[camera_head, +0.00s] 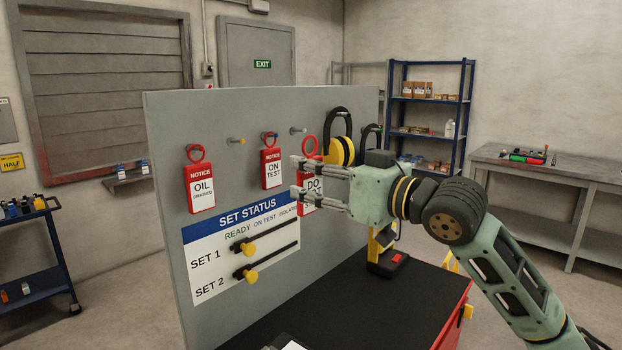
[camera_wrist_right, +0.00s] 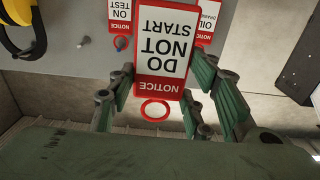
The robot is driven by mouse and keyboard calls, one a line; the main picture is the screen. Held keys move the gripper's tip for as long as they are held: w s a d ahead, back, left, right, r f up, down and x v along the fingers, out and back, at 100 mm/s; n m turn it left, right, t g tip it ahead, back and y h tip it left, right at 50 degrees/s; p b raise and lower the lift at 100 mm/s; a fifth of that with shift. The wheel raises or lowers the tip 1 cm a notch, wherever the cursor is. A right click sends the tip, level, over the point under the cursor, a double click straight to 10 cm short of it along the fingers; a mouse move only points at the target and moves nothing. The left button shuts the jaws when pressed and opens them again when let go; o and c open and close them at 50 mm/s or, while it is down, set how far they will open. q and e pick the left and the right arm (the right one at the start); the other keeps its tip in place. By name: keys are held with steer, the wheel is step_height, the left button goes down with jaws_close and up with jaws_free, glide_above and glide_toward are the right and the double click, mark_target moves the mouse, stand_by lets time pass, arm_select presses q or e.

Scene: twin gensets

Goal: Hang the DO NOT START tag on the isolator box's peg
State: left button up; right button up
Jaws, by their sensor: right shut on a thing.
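The DO NOT START tag (camera_head: 312,184) is a red-bordered white plate with a red ring at its top. My right gripper (camera_head: 297,177) is shut on it in front of the grey board, and its fingers cover part of the plate. In the right wrist view the tag (camera_wrist_right: 165,42) shows upside down between the fingers (camera_wrist_right: 163,88), its ring toward the palm. I cannot pick out the isolator box or its peg. My left gripper is not in view.
OIL DRAINED (camera_head: 202,189) and ON TEST (camera_head: 271,168) tags hang on the grey board (camera_head: 165,125). Bare pegs (camera_head: 236,141) stick out beside them. A black-topped cabinet (camera_head: 330,305) stands below; a workbench (camera_head: 560,168) is far right.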

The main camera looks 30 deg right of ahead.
mark_target(313, 175)
steer(key=shift+b+v, duration=1.25)
steer(key=shift+v, duration=0.45)
steer(key=shift+s, duration=0.35)
